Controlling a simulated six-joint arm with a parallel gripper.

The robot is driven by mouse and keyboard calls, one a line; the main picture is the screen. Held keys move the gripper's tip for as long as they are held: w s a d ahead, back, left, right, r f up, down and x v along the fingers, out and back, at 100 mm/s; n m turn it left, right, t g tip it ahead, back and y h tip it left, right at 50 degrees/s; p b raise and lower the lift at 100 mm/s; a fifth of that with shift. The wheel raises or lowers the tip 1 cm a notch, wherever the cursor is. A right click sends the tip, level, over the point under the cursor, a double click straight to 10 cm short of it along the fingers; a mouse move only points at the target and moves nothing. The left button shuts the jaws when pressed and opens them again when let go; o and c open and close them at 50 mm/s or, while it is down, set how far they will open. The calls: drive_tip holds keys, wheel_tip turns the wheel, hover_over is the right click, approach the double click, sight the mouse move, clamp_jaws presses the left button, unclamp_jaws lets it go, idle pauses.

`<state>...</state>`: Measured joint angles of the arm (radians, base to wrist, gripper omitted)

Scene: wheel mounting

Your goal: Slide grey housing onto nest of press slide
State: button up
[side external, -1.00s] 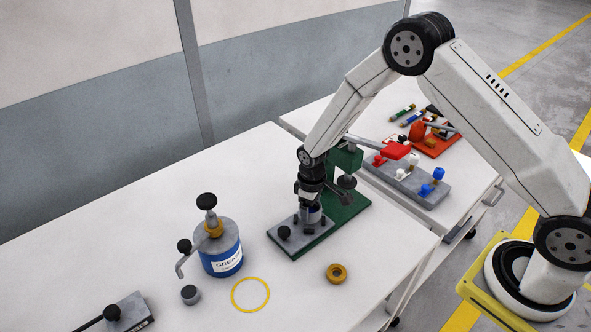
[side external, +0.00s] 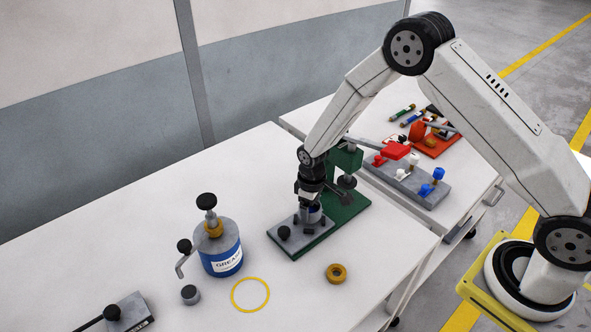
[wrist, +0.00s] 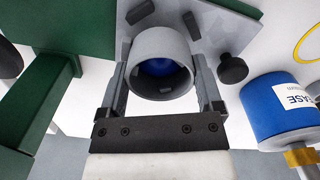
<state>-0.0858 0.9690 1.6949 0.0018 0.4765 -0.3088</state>
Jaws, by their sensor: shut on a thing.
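The grey housing (wrist: 160,48) is a short open cylinder with blue showing inside its bore in the wrist view. My gripper (wrist: 160,82) is shut on it, one finger on each side. In the side view my gripper (side external: 311,206) points straight down and holds the housing (side external: 312,215) over the grey press slide (side external: 290,240). The slide is a plate with a black knob (side external: 283,232) and short dark pins, on the green press base (side external: 335,218). The nest is hidden under the housing, so I cannot tell whether the housing touches it.
The green press column (side external: 346,160) stands close behind my gripper. A blue grease pot (side external: 221,250), a yellow ring (side external: 250,294), a brass ring (side external: 336,273) and a small grey cylinder (side external: 190,294) are on the white table. A grey fixture (side external: 410,180) stands on the table behind.

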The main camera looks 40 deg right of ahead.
drive_tip(key=shift+f, duration=1.15)
idle(0.4)
idle(0.4)
drive_tip(key=o, duration=1.2)
drive_tip(key=shift+r, duration=0.1)
drive_tip(key=shift+r, duration=3.75)
drive_tip(key=shift+r, duration=0.1)
